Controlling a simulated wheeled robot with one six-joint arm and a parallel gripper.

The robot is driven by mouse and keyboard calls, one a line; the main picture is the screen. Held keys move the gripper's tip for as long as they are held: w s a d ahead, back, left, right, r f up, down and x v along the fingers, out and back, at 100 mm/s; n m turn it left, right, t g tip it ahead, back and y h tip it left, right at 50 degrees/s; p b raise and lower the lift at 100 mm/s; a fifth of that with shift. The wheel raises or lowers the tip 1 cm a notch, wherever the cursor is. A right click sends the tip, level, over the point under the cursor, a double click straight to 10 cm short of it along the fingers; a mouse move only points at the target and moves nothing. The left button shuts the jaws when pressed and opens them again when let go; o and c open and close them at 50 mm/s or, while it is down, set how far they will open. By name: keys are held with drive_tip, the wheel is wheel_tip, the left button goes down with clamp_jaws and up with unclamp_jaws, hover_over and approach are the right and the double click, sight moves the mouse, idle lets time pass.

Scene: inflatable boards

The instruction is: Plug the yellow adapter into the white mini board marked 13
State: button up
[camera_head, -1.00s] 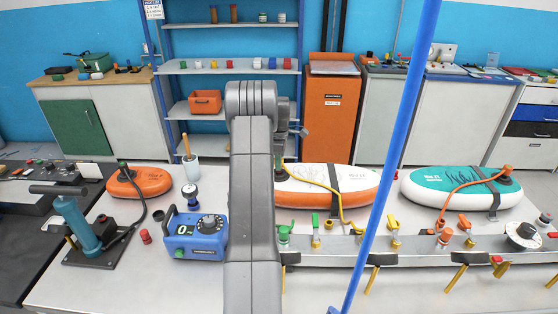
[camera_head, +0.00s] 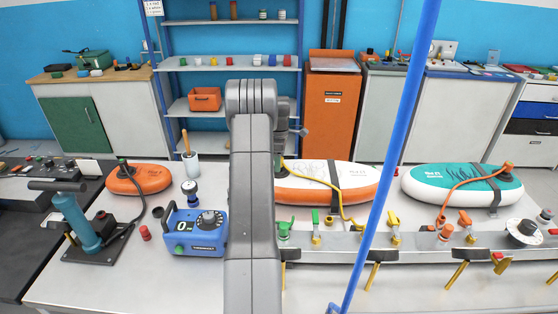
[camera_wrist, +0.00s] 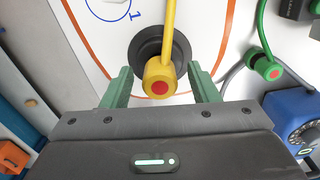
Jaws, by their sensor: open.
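In the wrist view the yellow adapter (camera_wrist: 160,72), with a red end and a yellow hose, stands over a dark round valve (camera_wrist: 146,48) on the white board (camera_wrist: 95,40). I cannot tell how deep it sits in the valve. My gripper (camera_wrist: 159,71) is open, with one green finger on each side of the adapter and visible gaps to both. The board shows a blue circle and part of a number, a "1". In the head view the white and orange board (camera_head: 300,190) lies right of my arm, which hides its left end and the adapter.
A blue pump box (camera_head: 196,232) and a small orange board (camera_head: 140,179) are left of my arm. A teal board (camera_head: 450,180) lies right. A metal rail (camera_head: 410,243) with several coloured valves runs along the front. A blue pole (camera_head: 400,130) crosses the view.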

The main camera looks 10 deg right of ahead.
wheel_tip(320, 180, up, 14)
drive_tip(key=b, duration=0.2)
drive_tip(key=shift+f, duration=0.15)
wheel_tip(320, 180, down, 14)
drive_tip(key=shift+r+p, duration=0.1)
drive_tip(key=shift+p, duration=1)
drive_tip(key=shift+r, duration=0.5)
drive_tip(key=shift+f, duration=0.2)
